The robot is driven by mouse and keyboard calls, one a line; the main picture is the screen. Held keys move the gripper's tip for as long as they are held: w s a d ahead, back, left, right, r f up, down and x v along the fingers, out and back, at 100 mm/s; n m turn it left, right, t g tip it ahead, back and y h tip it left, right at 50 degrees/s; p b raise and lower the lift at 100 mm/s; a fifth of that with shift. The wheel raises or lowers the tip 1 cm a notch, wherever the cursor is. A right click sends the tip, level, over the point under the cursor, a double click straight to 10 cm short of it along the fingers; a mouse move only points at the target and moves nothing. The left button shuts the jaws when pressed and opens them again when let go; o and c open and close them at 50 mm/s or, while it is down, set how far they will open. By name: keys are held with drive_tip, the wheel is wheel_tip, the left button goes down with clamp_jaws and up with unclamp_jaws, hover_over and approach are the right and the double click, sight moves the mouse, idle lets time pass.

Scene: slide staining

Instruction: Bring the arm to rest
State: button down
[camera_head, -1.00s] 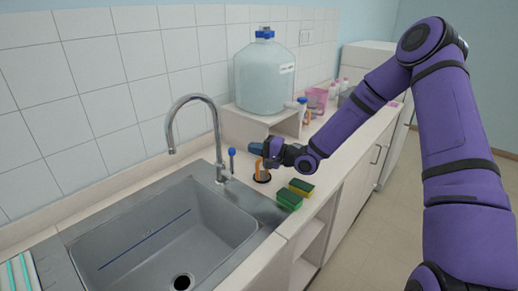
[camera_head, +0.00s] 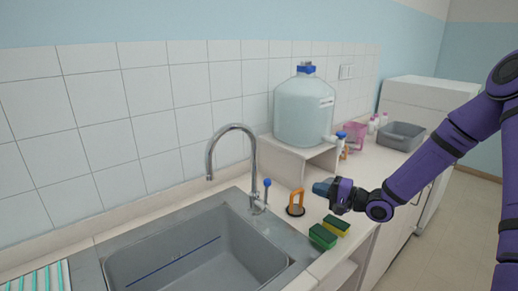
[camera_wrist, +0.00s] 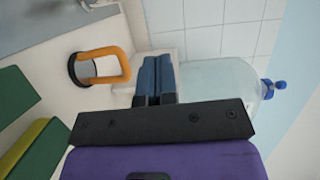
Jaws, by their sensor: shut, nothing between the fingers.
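My gripper (camera_head: 322,188) is at the end of my purple arm, above the counter to the right of the sink. It is shut and empty, and its blue fingers show pressed together in the wrist view (camera_wrist: 155,80). In the head view it is just right of an orange handle on a dark round base (camera_head: 297,203). The orange handle also shows in the wrist view (camera_wrist: 103,52), apart from the fingers.
Two green-and-yellow sponges (camera_head: 323,237) lie below my gripper. The sink (camera_head: 190,260) and curved tap (camera_head: 254,165) are left. A large water bottle (camera_head: 303,112) stands on a white stand behind. A grey basin (camera_head: 402,137) and pink container (camera_head: 355,135) are farther right.

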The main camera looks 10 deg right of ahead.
drive_tip(key=s+d+r+n+g+h, duration=0.1)
drive_tip(key=s+d+r+n+h, duration=0.2)
drive_tip(key=s+r+h, duration=0.45)
drive_tip(key=s+d+r+n+g+h, duration=0.15)
drive_tip(key=s+d+r+h, duration=0.25)
drive_tip(key=r+h, duration=0.55)
drive_tip(key=s+a+r+n+g+y, duration=0.1)
drive_tip(key=s+r, duration=0.2)
drive_tip(key=s, duration=0.8)
drive_tip(key=s+a+r+n+g+y, duration=0.2)
drive_tip(key=s+r, duration=0.2)
drive_tip(key=s, duration=0.8)
drive_tip(key=shift+s+r, duration=0.25)
